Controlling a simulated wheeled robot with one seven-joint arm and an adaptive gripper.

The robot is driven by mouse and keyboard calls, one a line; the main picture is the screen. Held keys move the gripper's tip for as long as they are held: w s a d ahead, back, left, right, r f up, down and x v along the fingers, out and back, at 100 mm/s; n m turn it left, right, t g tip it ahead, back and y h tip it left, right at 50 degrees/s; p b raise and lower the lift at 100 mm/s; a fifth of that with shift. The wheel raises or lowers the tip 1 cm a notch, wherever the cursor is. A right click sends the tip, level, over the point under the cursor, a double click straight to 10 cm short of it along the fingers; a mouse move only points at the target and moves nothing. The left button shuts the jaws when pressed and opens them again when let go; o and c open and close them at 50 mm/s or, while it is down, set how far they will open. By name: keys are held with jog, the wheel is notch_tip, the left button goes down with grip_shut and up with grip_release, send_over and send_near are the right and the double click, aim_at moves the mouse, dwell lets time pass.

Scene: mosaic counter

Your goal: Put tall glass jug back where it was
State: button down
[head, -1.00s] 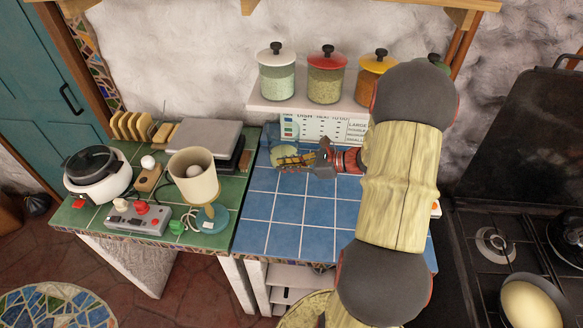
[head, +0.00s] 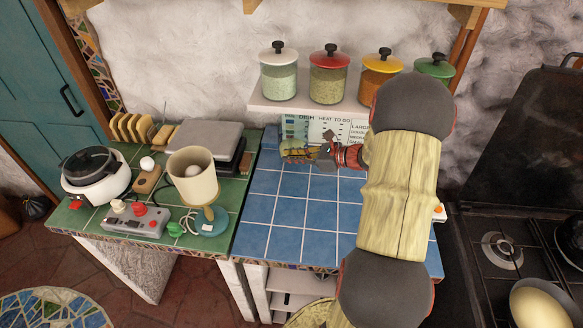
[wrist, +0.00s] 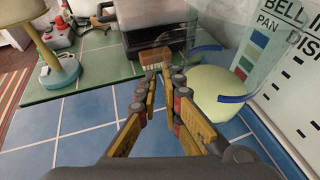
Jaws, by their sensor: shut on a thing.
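The tall glass jug (wrist: 208,28) is clear and hard to make out. It shows in the wrist view at upper right, with blue bands and a rounded pale yellow-green part low down. In the head view its pale part (head: 291,144) shows at the back left of the blue tiles, in front of the chart. My gripper (head: 297,154) is at the jug, with its yellow fingers pointing left. In the wrist view the fingers (wrist: 163,88) are close together beside the pale part. The exact point of contact is unclear, and I cannot tell whether the base touches the tiles.
The blue tiled counter (head: 285,212) is mostly clear in front. A shelf (head: 285,106) with several lidded jars overhangs the back. The green counter at left holds a lamp (head: 194,180), a grill and small items. A stove (head: 505,220) stands at right.

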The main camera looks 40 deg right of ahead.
jog(key=shift+f+b, duration=0.55)
jog(key=shift+f, duration=1.45)
jog(key=shift+f, duration=0.15)
jog(key=c, duration=2)
grip_release()
jog(key=shift+o, duration=0.2)
